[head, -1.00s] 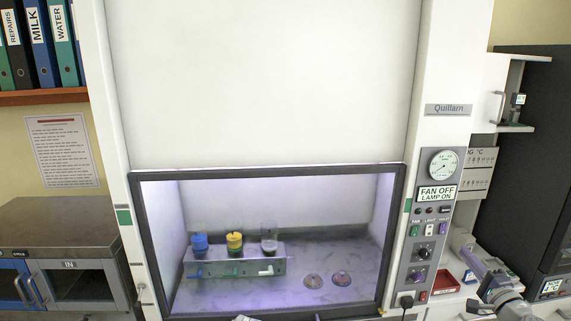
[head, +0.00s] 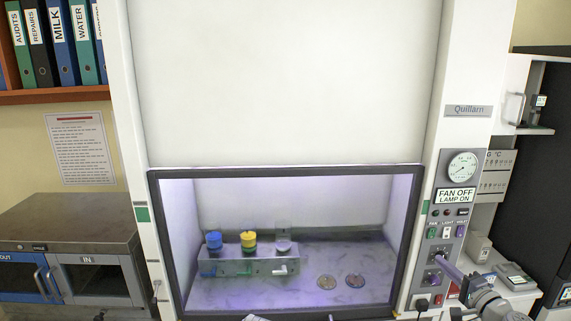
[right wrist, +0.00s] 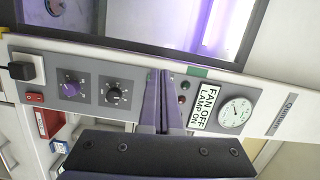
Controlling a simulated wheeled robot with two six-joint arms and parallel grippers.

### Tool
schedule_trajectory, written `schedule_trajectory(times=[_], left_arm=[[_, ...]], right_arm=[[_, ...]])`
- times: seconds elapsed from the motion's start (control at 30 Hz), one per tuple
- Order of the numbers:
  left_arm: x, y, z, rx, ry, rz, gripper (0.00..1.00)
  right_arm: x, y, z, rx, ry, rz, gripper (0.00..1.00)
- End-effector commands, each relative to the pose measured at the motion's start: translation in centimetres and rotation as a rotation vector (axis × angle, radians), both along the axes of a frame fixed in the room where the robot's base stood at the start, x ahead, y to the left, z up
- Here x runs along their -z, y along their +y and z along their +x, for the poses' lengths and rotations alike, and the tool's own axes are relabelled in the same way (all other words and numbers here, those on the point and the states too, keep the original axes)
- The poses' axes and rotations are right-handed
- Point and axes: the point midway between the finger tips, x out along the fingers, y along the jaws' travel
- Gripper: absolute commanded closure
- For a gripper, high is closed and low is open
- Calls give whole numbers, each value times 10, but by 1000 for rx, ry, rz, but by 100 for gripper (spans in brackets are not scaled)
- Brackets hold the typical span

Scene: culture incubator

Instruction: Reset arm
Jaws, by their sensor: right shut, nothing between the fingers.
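My right gripper (head: 438,260) reaches in from the lower right in the head view. Its thin purple fingers are shut with nothing between them, in front of the control panel (head: 461,207) of the white cabinet. In the right wrist view my shut gripper (right wrist: 160,74) points at the same panel, beside the black dial (right wrist: 115,94) and the "FAN OFF LAMP ON" sign (right wrist: 206,107). I cannot tell whether the fingertips touch the panel. My left gripper is not in view.
A black plug (head: 422,304) sits low on the panel. A metal-topped unit (head: 70,218) stands left.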

Motion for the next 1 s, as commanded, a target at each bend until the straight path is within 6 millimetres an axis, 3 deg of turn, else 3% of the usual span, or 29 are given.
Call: schedule_trajectory(times=[0.17, 0.33, 0.47, 0.6, 0.7, 0.8, 1.0], left_arm=[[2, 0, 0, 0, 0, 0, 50], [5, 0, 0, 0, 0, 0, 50], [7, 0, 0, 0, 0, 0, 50], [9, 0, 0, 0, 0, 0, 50], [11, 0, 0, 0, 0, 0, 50], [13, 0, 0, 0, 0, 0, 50], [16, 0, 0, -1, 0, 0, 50]], right_arm=[[23, 58, 13, -126, 79, -77, 100], [61, 141, 18, -320, 202, -207, 100], [96, 209, 10, -491, 312, -334, 100], [135, 276, -13, -679, 438, -493, 100], [162, 314, -36, -805, 528, -618, 100], [185, 344, -61, -918, 616, -749, 100], [220, 381, -114, -1104, 786, -1033, 100]])
